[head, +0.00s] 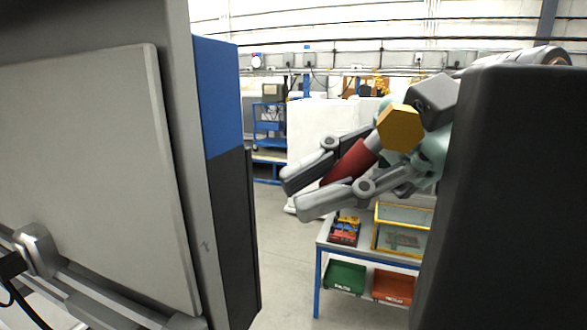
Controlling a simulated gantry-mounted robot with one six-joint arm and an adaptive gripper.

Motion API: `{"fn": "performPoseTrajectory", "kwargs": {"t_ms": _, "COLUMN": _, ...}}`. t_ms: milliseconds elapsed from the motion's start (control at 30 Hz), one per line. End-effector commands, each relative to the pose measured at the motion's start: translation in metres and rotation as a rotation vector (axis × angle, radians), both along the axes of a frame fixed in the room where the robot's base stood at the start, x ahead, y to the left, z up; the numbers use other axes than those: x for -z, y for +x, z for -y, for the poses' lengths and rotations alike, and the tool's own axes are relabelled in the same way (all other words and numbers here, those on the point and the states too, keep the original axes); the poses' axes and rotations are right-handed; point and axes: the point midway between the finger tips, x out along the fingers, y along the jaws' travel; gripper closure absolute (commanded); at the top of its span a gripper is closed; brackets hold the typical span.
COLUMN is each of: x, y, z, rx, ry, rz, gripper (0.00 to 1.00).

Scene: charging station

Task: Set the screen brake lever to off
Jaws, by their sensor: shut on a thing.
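My gripper (303,193) is at the right of centre in the head view, its two grey fingers pointing left and down. A red cylindrical thing (349,163) lies between the fingers, which are closed on it. A grey section and a yellow hexagonal piece (400,128) line up behind it; I cannot tell whether they are one object. The large pale screen panel (95,170) fills the left. A grey lever-like part (38,250) sits on the rail at its lower left; I cannot tell whether this is the brake lever. My gripper is well apart from it.
A blue and dark grey cabinet side (218,110) stands between the panel and my gripper. A dark block (505,200) fills the right edge. Behind is a workbench with a yellow-framed box (402,232) and green (345,276) and orange bins (393,287). Open floor lies centrally.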

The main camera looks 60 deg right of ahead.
Motion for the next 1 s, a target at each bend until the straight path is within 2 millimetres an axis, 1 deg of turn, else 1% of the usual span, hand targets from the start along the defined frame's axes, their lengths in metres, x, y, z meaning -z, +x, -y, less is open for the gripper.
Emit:
{"fn": "performPoseTrajectory", "kwargs": {"t_ms": 333, "x": 0.0006, "y": -0.0006, "z": 0.0017, "rx": 0.005, "ry": 0.001, "rz": -0.004, "gripper": 1.0}}
{"fn": "performPoseTrajectory", "kwargs": {"t_ms": 367, "x": 0.0006, "y": -0.0006, "z": 0.0017, "rx": 0.005, "ry": 0.001, "rz": -0.004, "gripper": 0.8}}
{"fn": "performPoseTrajectory", "kwargs": {"t_ms": 500, "x": 0.0005, "y": -0.0007, "z": 0.0012, "rx": 0.003, "ry": 0.0, "rz": -0.003, "gripper": 0.57}}
{"fn": "performPoseTrajectory", "kwargs": {"t_ms": 1000, "x": 0.0001, "y": -0.0006, "z": 0.0002, "rx": 0.001, "ry": 0.0, "rz": -0.001, "gripper": 0.57}}
